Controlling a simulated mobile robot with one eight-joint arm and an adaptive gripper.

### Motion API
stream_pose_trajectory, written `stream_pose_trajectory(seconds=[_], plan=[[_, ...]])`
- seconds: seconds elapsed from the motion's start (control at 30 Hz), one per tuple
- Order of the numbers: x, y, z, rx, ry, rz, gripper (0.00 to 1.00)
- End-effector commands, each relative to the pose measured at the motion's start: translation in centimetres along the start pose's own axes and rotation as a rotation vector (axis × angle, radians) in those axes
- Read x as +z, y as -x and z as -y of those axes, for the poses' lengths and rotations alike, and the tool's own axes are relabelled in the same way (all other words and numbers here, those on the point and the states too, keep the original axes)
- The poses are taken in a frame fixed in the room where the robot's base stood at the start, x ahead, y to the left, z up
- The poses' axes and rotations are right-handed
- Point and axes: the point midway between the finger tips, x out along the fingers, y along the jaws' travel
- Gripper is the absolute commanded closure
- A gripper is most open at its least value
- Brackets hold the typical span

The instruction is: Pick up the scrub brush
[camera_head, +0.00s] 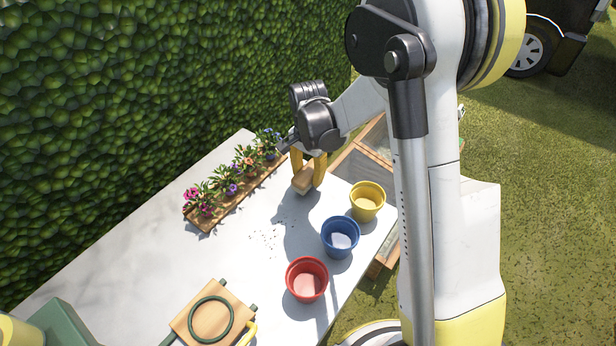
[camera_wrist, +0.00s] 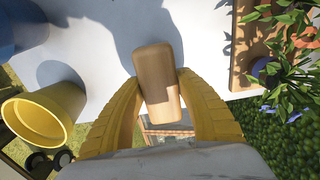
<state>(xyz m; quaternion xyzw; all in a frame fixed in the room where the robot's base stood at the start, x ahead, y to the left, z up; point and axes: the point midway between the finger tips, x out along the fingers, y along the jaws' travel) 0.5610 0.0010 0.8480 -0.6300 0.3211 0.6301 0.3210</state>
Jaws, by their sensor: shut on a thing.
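The scrub brush is a light wooden block (camera_head: 303,181) held between the yellow fingers of my gripper (camera_head: 308,167) in the head view. It appears to be above the white table (camera_head: 130,240), near its far right end. In the wrist view the brush (camera_wrist: 158,82) stands between the two yellow fingers of my gripper (camera_wrist: 158,105), which touch its sides. My gripper is shut on it. Its bristles are mostly hidden from view.
A yellow pot (camera_head: 367,201), a blue pot (camera_head: 340,238) and a red pot (camera_head: 307,279) stand along the table's right side. A wooden tray of flowers (camera_head: 236,203) lies to the left, by a hedge (camera_head: 150,90). A wooden board (camera_head: 212,322) sits at the front.

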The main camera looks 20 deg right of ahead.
Motion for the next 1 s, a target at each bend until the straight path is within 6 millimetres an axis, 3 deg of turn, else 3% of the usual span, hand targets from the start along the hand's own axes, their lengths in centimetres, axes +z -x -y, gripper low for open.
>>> stream_pose_trajectory(seconds=[0.1,0.4,0.6,1.0], plan=[[0.0,2.8,0.0,0.000,0.000,0.000,0.92],[-0.1,6.7,-7.2,0.000,-0.004,0.000,0.92],[-0.2,8.5,-10.4,0.000,-0.002,0.000,0.92],[-0.2,9.0,-11.7,0.000,0.000,0.000,0.92]])
